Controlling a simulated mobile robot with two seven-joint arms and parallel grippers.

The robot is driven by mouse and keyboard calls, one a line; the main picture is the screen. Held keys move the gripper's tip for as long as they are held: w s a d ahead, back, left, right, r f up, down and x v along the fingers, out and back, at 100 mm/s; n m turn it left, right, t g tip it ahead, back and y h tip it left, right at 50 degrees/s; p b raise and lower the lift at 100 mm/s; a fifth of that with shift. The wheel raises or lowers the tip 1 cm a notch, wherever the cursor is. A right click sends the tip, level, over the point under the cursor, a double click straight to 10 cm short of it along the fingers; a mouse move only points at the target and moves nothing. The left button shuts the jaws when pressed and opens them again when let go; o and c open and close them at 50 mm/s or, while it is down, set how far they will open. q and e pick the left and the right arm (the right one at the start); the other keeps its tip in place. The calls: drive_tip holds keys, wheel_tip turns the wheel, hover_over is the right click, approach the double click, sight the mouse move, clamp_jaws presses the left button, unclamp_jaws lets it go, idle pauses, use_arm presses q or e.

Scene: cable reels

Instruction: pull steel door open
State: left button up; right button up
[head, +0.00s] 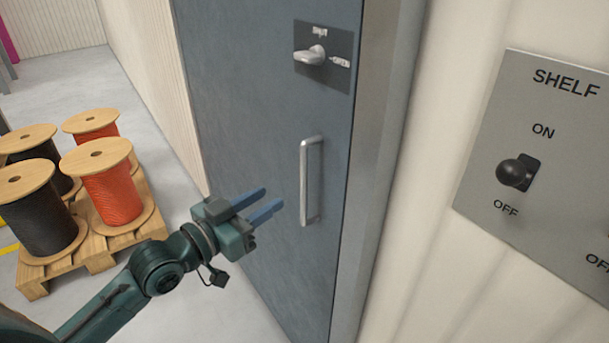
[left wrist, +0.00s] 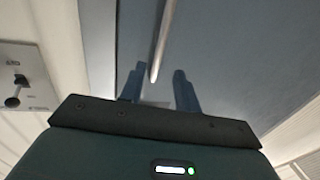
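The blue-grey steel door (head: 240,90) fills the middle of the head view and looks closed in its frame. A silver vertical bar handle (head: 311,180) is on its right side. Above it, a turn latch (head: 310,55) sits on a dark plate, its knob lying roughly level and pointing toward the word OPEN. My left gripper (head: 262,206) is open and empty, just left of the handle's lower half. In the left wrist view the handle bar (left wrist: 161,45) shows between the two spread blue fingers (left wrist: 157,85), apparently not touched. My right gripper is not in view.
Wooden reels of black cable (head: 45,207) and orange cable (head: 112,192) stand on a pallet (head: 95,250) at left. A grey SHELF switch panel (head: 540,160) is on the pale wall at right. Grey floor (head: 160,200) is clear between pallet and door.

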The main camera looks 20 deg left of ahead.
sight(301, 178)
use_arm(q)
drive_tip(key=p+x, duration=0.1)
drive_tip(key=x, duration=1)
drive_tip(key=shift+s+a, duration=0.1)
drive_tip(key=shift+c, duration=0.2)
clamp_jaws()
